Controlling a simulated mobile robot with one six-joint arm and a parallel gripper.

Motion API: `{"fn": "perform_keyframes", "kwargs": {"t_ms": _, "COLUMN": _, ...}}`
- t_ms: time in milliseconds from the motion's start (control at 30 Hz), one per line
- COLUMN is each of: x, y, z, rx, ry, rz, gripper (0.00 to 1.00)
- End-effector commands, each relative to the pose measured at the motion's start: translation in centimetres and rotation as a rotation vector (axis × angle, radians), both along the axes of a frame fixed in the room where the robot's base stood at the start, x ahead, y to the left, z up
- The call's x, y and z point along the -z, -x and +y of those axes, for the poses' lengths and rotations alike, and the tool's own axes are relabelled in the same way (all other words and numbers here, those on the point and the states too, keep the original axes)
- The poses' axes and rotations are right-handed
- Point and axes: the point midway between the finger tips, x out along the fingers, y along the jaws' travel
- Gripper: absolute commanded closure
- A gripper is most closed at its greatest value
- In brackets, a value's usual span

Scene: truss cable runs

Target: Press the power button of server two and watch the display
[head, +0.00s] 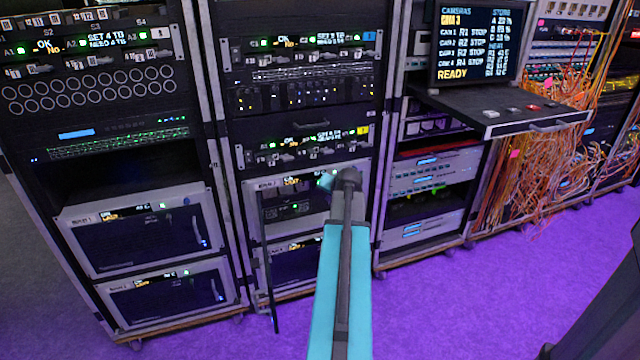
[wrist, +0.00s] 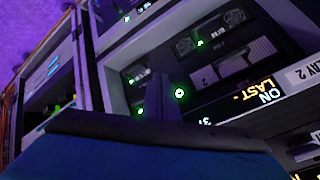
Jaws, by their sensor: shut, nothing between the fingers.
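Server two, the unit with a label ending in "LAY 2" (wrist: 306,73), is in the middle rack; its front (head: 262,186) shows in the head view, partly hidden by my arm.
A dark door (head: 264,262) stands open at the server's left side. Another server (head: 290,262) sits below it. A pull-out shelf (head: 500,115) with a monitor (head: 478,42) juts out at right. Orange cables (head: 530,175) hang farther right. The purple floor in front is clear.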

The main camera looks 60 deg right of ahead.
Motion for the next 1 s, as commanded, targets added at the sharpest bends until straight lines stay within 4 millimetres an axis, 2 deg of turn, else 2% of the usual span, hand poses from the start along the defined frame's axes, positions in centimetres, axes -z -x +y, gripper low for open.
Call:
{"fn": "perform_keyframes", "kwargs": {"t_ms": 600, "x": -0.1, "y": -4.8, "z": -3.7, "rx": 0.001, "ry": -0.001, "rz": 0.0, "gripper": 1.0}}
{"fn": "perform_keyframes", "kwargs": {"t_ms": 1000, "x": 0.0, "y": -5.6, "z": -4.3, "rx": 0.002, "ry": 0.0, "rz": 0.0, "gripper": 1.0}}
